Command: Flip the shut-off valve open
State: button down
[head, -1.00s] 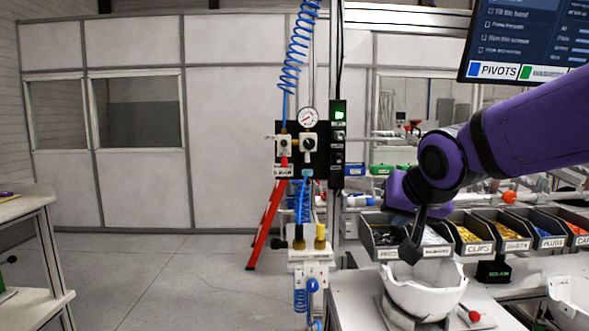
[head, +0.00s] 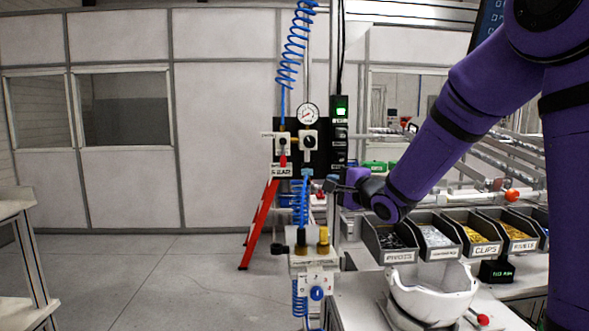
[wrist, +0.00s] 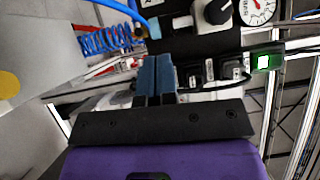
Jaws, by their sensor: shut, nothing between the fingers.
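The shut-off valve (head: 283,145) is a small pale block on the left of the black panel, with a red lever (head: 283,161) hanging straight down from it. I do not make the lever out in the wrist view. My gripper (head: 332,186) is shut and empty. It is to the right of the lever and lower, near the panel's lower right corner, pointing left. In the wrist view the blue-grey fingers (wrist: 155,75) lie together in front of the panel's lower edge. The regulator's black knob (wrist: 217,12) and the gauge (wrist: 257,10) show beyond them.
A blue coiled hose (head: 293,45) hangs above the panel, and another coil (wrist: 105,40) is left of the fingers in the wrist view. A black switch column with a green light (head: 341,112) stands right of the panel. Part bins (head: 390,240) and a white helmet shell (head: 432,292) are below my arm.

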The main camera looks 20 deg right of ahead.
aim_at(283, 155)
jog(key=shift+w+f+m+y, duration=0.25)
jog(key=shift+w+m+y, duration=0.05)
jog(key=shift+w+y, duration=0.3)
jog(key=s+a+x, duration=0.1)
jog(key=a+x, duration=0.1)
jog(key=x, duration=1)
jog(key=shift+w+a+r, duration=0.25)
jog(key=shift+a+r, duration=0.15)
jog(key=shift+a, duration=0.1)
